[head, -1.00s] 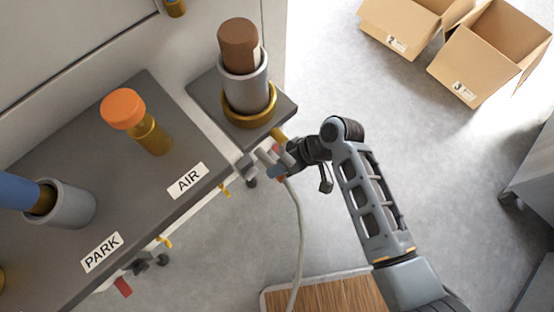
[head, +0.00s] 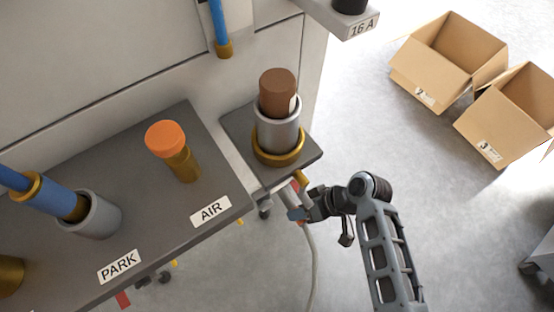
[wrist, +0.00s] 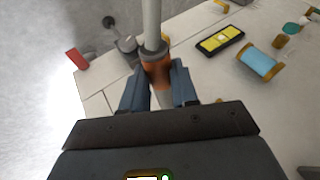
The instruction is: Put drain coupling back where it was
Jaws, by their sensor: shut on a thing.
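The drain coupling (wrist: 157,72) is an orange collar with a grey end, on a pale hose (wrist: 152,25). My gripper (wrist: 158,88) is shut on it, one finger on each side, in the wrist view. In the head view my gripper (head: 298,208) is below the front edge of the small grey shelf (head: 237,128), close to a brass stub (head: 302,178). The hose (head: 313,260) hangs down from the grip. The coupling is mostly hidden by my fingers there, and I cannot tell whether it touches the stub.
A brown plug (head: 278,90) stands in a grey cup on the small shelf. The bench (head: 150,235) at left bears AIR and PARK labels and an orange-capped brass fitting (head: 172,145). Open cartons (head: 440,65) stand at the back right.

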